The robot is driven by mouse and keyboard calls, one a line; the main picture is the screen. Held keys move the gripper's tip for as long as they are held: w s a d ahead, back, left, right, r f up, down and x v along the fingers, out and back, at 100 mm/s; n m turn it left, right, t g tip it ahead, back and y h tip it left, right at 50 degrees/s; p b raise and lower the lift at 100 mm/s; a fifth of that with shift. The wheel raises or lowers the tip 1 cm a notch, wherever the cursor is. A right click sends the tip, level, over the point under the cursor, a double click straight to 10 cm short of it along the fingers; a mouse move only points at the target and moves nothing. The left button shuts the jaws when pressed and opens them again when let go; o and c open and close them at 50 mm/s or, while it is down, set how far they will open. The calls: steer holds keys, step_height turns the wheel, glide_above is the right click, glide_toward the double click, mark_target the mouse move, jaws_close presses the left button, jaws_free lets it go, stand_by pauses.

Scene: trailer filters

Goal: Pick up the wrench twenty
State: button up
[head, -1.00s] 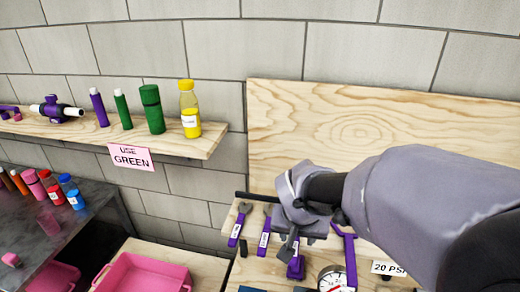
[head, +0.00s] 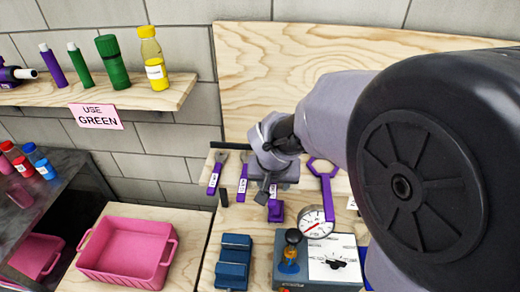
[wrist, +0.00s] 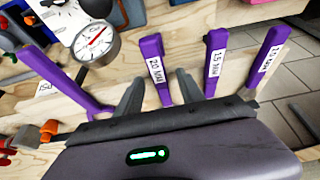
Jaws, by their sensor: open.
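The wrench labelled 20 MM, purple with a white label, shows in the wrist view (wrist: 154,62) between my two fingers. Its near end is hidden behind my gripper. My gripper (wrist: 160,79) is open, with one dark finger on each side of this wrench; I cannot tell whether they touch it. In the head view my gripper (head: 270,188) is over the rack, and the wrench below it (head: 275,211) is partly hidden. A wrench labelled 15 MM (wrist: 214,65) and another purple wrench (wrist: 270,58) lie to the right in the wrist view.
A purple tool with a ring end (head: 326,185) lies right of my gripper in the head view, near a round gauge (head: 315,222). A control box (head: 335,262) and blue block (head: 233,262) stand in front. A pink bin (head: 125,250) is at left.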

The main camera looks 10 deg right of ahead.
steer(key=shift+f, duration=0.1)
stand_by(0.3)
jaws_close()
stand_by(1.3)
